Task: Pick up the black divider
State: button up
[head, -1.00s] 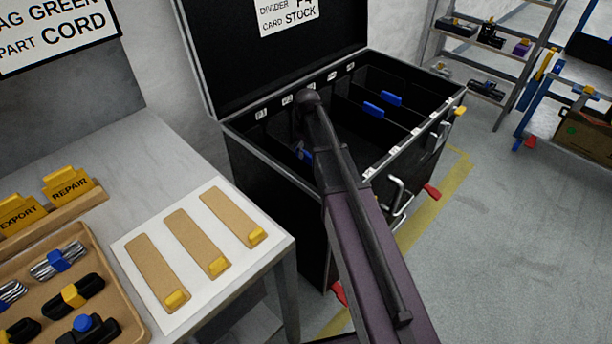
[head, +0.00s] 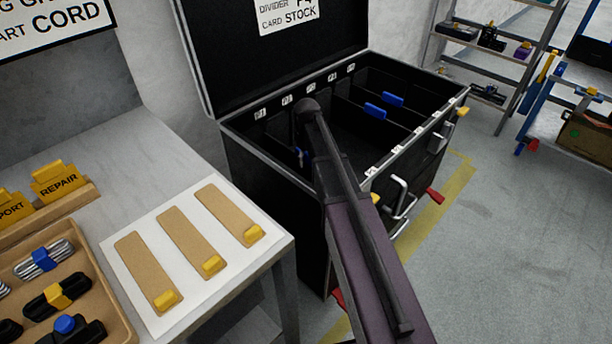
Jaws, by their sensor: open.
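An open black case (head: 262,160) has black dividers standing in its slots. One black divider with a blue tab (head: 376,111) stands near the middle of the case. Another with a blue tab (head: 393,99) stands just behind it. My arm reaches into the left part of the case, and its dark end stands over the compartments left of these tabs. My gripper is hidden behind or below the arm, so I cannot see its fingers. A small bluish bit shows beside the arm inside the case; I cannot tell what it is.
A table on the left holds a white board (head: 150,240) with three tan strips with yellow ends, and a tan tray (head: 110,318) of cords. The lid (head: 200,60) stands open at the back. Shelves (head: 500,50) stand at the far right.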

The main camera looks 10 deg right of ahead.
grip_shut()
jog(key=shift+r, duration=0.15)
dwell(0.4)
notch_tip(320, 180, up, 28)
jog(key=p, duration=2.8)
jog(key=shift+s, duration=0.1)
